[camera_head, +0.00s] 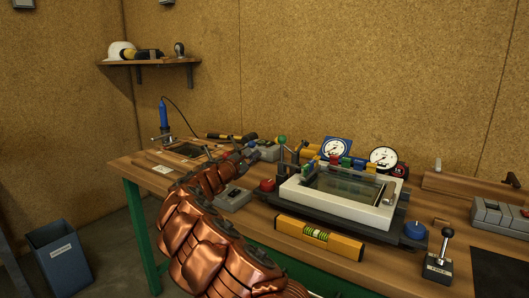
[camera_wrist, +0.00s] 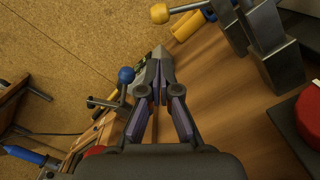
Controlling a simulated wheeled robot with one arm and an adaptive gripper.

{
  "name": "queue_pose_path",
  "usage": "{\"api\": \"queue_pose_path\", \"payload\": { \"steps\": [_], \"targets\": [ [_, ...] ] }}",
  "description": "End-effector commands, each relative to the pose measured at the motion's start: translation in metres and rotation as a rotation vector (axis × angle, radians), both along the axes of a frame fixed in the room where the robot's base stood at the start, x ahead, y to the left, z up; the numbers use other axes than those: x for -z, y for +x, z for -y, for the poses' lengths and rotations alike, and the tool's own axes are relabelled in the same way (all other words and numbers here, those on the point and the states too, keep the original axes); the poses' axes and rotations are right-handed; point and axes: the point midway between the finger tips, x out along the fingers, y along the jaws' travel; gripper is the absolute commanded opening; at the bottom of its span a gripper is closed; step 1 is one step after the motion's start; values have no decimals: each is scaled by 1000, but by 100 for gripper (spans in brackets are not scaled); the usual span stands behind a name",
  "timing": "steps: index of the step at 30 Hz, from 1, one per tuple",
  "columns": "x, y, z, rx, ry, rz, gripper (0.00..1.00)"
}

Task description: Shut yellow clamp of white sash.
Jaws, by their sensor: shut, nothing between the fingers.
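The white sash (camera_head: 340,206) is a rectangular frame around a dark glass pane, lying on a dark base on the bench. Small yellow (camera_head: 313,167), blue, green and red parts stand along its back edge; I cannot tell which is the yellow clamp. In the wrist view, a yellow ball knob (camera_wrist: 159,14) on a metal rod is at the top, beside grey metal brackets. My gripper (camera_head: 250,150) is left of the sash, apart from it. In the wrist view its fingers (camera_wrist: 160,62) are together and empty, below the yellow knob.
A blue ball knob (camera_wrist: 126,75) shows close left of my fingers. Gauges (camera_head: 335,149) are behind, a yellow level (camera_head: 318,237) in front, a black-knobbed lever box (camera_head: 440,262) at right.

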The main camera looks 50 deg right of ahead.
Motion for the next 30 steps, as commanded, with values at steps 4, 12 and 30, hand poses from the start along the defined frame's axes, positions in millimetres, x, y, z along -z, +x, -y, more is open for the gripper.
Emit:
{"api": "queue_pose_path", "payload": {
  "steps": [4,12,30],
  "targets": [
    [1,-1,13,2,3,1,0],
    [-1,-1,44,2,3,3,0],
    [-3,1,91,1,4,3,0]
  ]
}}
